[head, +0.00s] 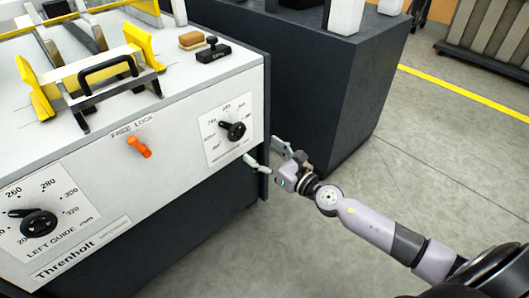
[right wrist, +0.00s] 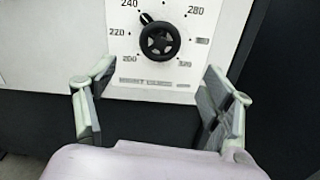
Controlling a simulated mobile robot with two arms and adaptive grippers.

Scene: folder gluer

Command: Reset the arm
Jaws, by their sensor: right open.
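My right arm (head: 370,222) reaches in from the lower right. Its gripper (head: 268,157) is open and empty beside the machine's right front edge, a little below the right guide dial. In the right wrist view, the open fingers (right wrist: 155,110) stand apart, below the black right guide knob (right wrist: 160,40). The knob is not between the fingertips, and its pointer is near 240. In the head view the right guide knob (head: 236,131) sits on its white dial plate. My left gripper is not in view.
The machine front (head: 180,150) also carries an orange lock lever (head: 139,146) and a left guide knob (head: 38,224). A wooden-topped block (head: 191,40) and a black stamp-like object (head: 213,51) lie on top. A dark cabinet (head: 315,85) stands behind. Open grey floor (head: 440,150) lies to the right.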

